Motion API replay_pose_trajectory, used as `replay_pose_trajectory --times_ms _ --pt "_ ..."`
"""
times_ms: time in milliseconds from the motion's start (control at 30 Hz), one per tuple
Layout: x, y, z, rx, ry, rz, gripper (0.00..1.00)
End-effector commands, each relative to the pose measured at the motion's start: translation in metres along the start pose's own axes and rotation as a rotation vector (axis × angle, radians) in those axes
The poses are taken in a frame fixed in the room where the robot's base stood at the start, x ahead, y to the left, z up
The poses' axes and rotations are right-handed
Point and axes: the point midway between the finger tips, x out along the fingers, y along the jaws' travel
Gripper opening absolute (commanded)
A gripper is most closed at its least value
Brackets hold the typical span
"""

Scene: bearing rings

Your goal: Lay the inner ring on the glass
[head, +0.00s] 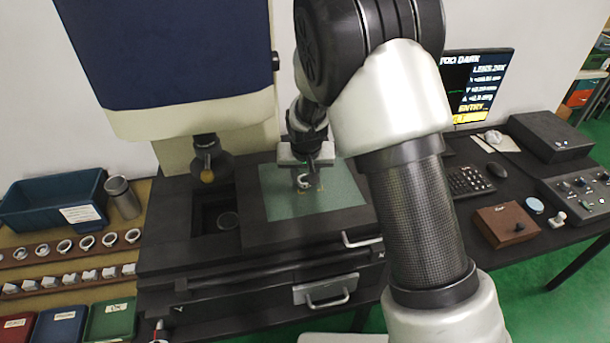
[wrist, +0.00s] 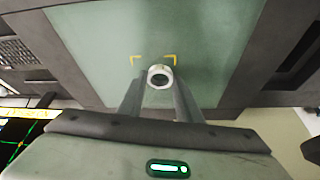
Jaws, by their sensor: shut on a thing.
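The inner ring (wrist: 160,76) is a small pale metal ring held between the two fingertips of my gripper (wrist: 158,84) in the wrist view. My gripper is shut on it. In the head view my gripper (head: 304,178) points down over the green-tinted glass (head: 285,206), with the ring (head: 303,183) at its tips. The glass also fills the middle of the wrist view (wrist: 215,40). Yellow corner marks (wrist: 170,58) on the glass show just beyond the ring. I cannot tell whether the ring touches the glass.
A lens column (head: 207,165) hangs left of the glass. Racks of several rings (head: 65,246) and pale blocks (head: 62,279) stand at left, with a blue bin (head: 50,205) and a metal cup (head: 123,197). A keypad (head: 470,182) and a brown box (head: 506,224) lie at right.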

Motion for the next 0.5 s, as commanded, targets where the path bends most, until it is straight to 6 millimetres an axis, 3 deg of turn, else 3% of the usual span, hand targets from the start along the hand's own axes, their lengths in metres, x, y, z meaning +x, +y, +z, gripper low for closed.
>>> replay_pose_trajectory --times_ms 33,67,167,500 --pt "0.0034 -0.0001 0.0014 0.0 0.0 0.0 0.09" --pt "0.0022 0.0 0.001 0.0 0.0 0.0 0.35" --pt "0.0016 -0.0001 0.0009 0.0 0.0 0.0 0.5" --pt "-0.0032 -0.0001 -0.0012 0.0 0.0 0.0 0.5"
